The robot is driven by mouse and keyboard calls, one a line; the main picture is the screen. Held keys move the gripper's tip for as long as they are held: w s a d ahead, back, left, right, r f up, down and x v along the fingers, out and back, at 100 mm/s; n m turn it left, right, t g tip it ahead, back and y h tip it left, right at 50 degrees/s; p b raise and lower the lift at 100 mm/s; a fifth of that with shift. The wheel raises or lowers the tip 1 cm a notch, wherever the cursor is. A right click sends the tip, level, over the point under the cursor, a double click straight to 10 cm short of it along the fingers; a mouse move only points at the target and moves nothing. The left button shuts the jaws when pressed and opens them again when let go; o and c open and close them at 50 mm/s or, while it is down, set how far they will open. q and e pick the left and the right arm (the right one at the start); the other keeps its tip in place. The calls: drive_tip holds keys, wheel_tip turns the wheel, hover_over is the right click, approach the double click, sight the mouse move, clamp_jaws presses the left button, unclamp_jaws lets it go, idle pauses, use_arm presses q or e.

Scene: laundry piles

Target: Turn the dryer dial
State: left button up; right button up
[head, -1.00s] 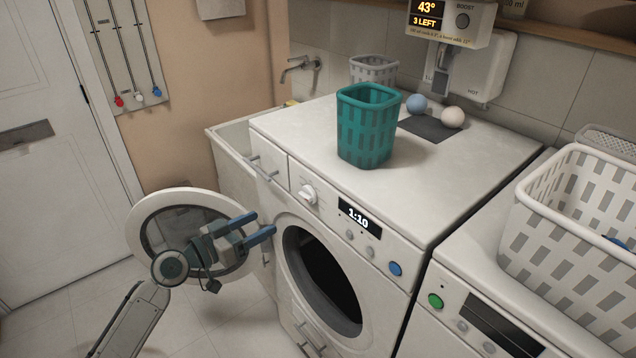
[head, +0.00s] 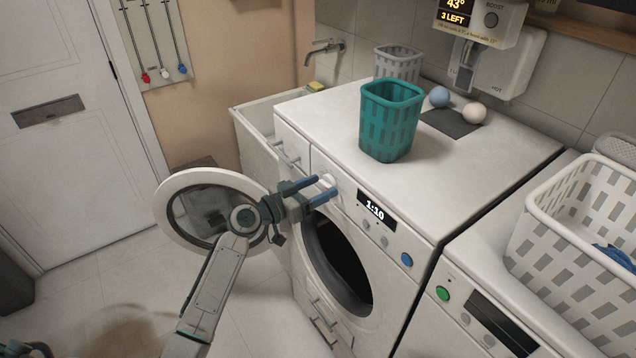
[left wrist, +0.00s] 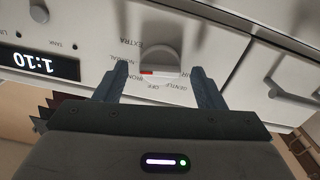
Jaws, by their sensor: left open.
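The white round dial (head: 329,183) is on the front panel of the white dryer (head: 455,165), left of its 1:10 display (head: 376,207). My left gripper (head: 325,187) is open at the panel. In the left wrist view its fingers (left wrist: 160,80) stand on either side of the dial, with gaps showing. The head view partly hides the dial behind the fingers. My right gripper is not in view.
The round dryer door (head: 176,205) hangs open on the left, behind my left arm. A teal basket (head: 390,120) and two balls stand on the dryer top. A white basket (head: 560,235) sits on the machine to the right. A sink (head: 262,125) is behind.

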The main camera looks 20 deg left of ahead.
use_arm(q)
drive_tip(key=shift+w, duration=0.1)
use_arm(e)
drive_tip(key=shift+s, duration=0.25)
use_arm(q)
drive_tip(key=c, duration=0.9)
drive_tip(key=shift+c, duration=0.3)
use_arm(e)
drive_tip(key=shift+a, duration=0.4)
